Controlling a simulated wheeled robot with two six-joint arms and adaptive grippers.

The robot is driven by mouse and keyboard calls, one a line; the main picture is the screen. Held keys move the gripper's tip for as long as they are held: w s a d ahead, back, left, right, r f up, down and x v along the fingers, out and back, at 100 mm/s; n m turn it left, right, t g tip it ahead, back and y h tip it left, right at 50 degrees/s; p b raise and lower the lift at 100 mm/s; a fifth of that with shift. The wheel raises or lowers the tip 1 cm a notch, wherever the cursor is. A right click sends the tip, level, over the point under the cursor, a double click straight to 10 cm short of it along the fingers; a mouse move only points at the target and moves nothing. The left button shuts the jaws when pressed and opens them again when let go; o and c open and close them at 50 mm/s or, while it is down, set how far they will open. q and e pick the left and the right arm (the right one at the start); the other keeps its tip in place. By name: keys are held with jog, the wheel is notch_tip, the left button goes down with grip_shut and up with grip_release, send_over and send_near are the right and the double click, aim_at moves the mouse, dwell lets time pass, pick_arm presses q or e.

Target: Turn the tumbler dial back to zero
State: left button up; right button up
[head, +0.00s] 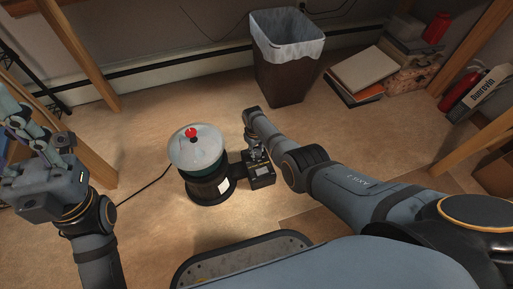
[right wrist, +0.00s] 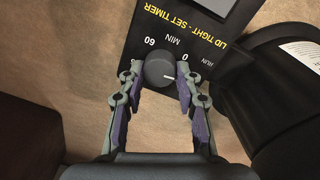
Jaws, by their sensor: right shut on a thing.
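The tumbler (head: 205,188) is a dark drum base with a pale round lid (head: 197,146) and a red knob on top, standing on the floor. Its black timer box (head: 262,182) is attached at its right; in the right wrist view the box (right wrist: 197,25) has yellow lettering and marks for 60, MIN, 0 and RUN. The dark round dial (right wrist: 159,69) has a white pointer line at its lower right side, off the 0 mark. My right gripper (right wrist: 157,83) is shut on the dial, a finger on each side. My left gripper (head: 22,128) is empty, fingers apart, at the far left.
A brown bin (head: 284,78) with a white liner stands behind. Books (head: 362,75), a patterned box and red bottles lie at the back right. Wooden legs frame both sides. A black cord (head: 146,186) runs left from the tumbler. Floor around it is mostly clear.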

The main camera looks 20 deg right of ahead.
aim_at(256, 153)
jog(key=n+p, duration=0.1)
jog(key=n, duration=0.2)
jog(key=shift+r+n, duration=0.1)
jog(key=shift+n, duration=0.2)
jog(key=shift+a+n+p, duration=0.1)
jog(key=shift+n+p, duration=0.2)
jog(key=shift+n, duration=1.4)
jog(key=o, duration=1.2)
jog(key=shift+c, duration=0.2)
notch_tip(256, 153, up, 12)
jog(key=shift+s+a, duration=0.15)
jog(key=shift+s, duration=0.2)
